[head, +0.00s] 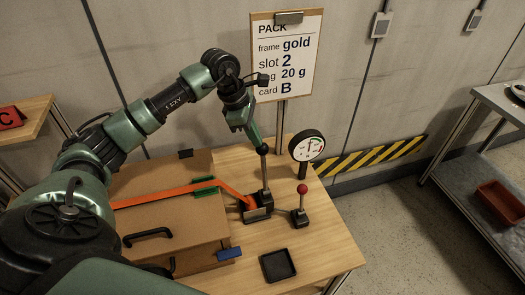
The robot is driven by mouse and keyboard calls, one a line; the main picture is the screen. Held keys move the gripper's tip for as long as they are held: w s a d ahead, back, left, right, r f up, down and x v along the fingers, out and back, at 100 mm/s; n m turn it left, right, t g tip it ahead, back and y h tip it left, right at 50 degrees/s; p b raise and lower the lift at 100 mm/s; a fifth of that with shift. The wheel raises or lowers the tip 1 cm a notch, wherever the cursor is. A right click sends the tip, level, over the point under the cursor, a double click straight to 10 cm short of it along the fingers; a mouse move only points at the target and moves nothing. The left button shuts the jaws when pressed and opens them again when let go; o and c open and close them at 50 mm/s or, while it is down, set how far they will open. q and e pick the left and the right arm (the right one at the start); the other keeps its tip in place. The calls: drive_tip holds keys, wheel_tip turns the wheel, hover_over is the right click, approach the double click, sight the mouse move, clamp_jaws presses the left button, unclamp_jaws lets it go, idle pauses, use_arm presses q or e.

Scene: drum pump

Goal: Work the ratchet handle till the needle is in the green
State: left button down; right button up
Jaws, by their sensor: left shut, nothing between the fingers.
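The ratchet (257,207) stands on the wooden table, with an orange strap (165,195) running into it from the left. Its handle (264,170) rises almost upright, with a dark knob on top. My left gripper (256,138) points down beside the top of the handle; it is shut and holds nothing. I cannot tell whether its fingers touch the knob. The round gauge (307,146) stands to the right of the handle. It has a white face with some green on it; the needle is too small to read surely. My right gripper is out of view.
A brown case (150,220) with a black handle lies under the strap. A red-knobbed lever (301,190) stands right of the ratchet. A black tray (278,265) sits near the front edge. A sign board (287,60) rises behind. The table's right front is clear.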

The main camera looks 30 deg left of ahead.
use_arm(q)
wheel_tip(320, 180, down, 4)
drive_tip(key=s+g, duration=0.1)
drive_tip(key=s, duration=0.1)
drive_tip(key=w+d+b+v, duration=0.1)
drive_tip(key=b+v, duration=0.1)
drive_tip(key=v, duration=0.9)
drive_tip(key=shift+w+r+t, duration=0.4)
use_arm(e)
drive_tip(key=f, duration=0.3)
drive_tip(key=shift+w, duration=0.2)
